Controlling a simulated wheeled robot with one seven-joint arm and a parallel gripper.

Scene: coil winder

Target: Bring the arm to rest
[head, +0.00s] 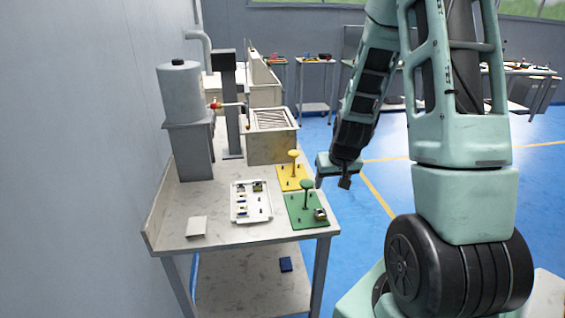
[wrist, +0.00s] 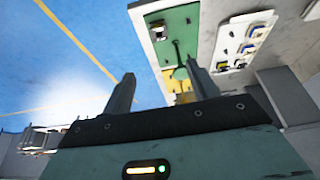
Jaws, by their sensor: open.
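My gripper (head: 332,182) hangs at the right edge of the workbench (head: 190,190), beside the green and yellow boards, and touches nothing that I can see. In the wrist view its two fingers (wrist: 158,88) stand apart with nothing between them. The green board (head: 308,222) bears a green post with a round top and a small dark and white part. It also shows in the wrist view (wrist: 181,24). The yellow board (head: 287,183) with a yellow post lies behind it.
A white tray (head: 238,214) with several small parts lies left of the green board. A grey cylinder on a stand (head: 182,95) and a metal basin (head: 272,147) stand at the back. Blue floor (head: 390,165) is clear to the right.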

